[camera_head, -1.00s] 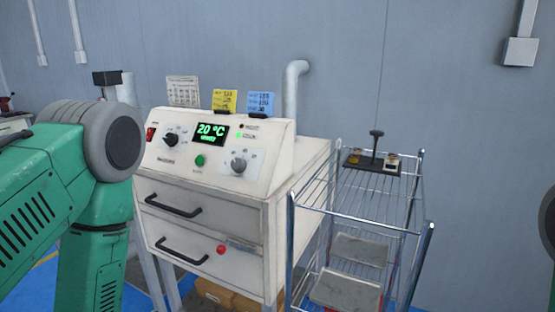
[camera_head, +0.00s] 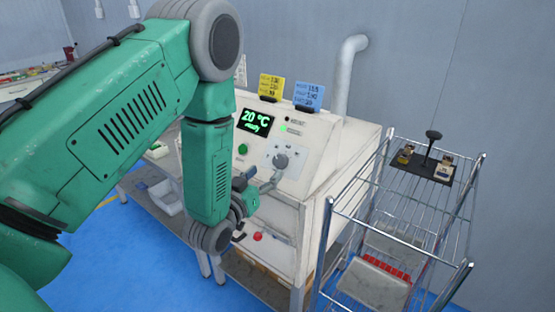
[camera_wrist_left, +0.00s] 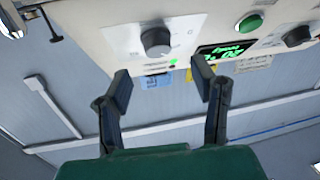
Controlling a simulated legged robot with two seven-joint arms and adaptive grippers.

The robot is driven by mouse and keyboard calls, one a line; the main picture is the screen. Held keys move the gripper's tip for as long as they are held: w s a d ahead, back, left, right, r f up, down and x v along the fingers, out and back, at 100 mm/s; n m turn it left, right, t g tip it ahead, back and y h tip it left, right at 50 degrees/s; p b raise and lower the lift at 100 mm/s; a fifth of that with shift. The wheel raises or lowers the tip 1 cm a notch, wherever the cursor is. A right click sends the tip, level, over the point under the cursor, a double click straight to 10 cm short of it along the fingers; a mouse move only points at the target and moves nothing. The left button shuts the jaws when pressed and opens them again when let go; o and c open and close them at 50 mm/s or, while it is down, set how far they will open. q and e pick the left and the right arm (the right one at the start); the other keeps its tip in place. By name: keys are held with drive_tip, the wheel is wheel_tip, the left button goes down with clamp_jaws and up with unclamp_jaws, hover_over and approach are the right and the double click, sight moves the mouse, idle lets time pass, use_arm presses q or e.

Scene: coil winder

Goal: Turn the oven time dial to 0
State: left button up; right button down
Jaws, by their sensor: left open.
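The oven (camera_head: 345,150) is a cream cabinet with a sloped control panel. Its right-hand dial (camera_head: 281,161) is a grey round knob on a white plate, right of the green display (camera_head: 256,121); its scale is too small to read. In the left wrist view this dial (camera_wrist_left: 157,40) appears upside down, with a pointer line I cannot read. My left gripper (camera_head: 260,181) is just in front of and below the dial. Its fingers (camera_wrist_left: 162,88) are open and empty, apart from the dial. The panel's left dial is hidden by my left arm in the head view; a second knob (camera_wrist_left: 297,36) shows in the wrist view.
A green button (camera_head: 243,149) lies left of the dial. A red button (camera_head: 257,237) is on the drawer front below. Yellow (camera_head: 271,87) and blue (camera_head: 308,93) cards stand on top. A wire rack (camera_head: 400,215) holding a black stand is close on the right.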

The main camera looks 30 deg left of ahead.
sight(277, 161)
use_arm(q)
drive_tip(key=w, duration=0.6)
drive_tip(key=shift+w+a+p, duration=0.1)
drive_tip(key=shift+w+p, duration=0.15)
drive_tip(key=shift+p, duration=0.05)
drive_tip(key=shift+a, duration=0.1)
drive_tip(key=c, duration=1.1)
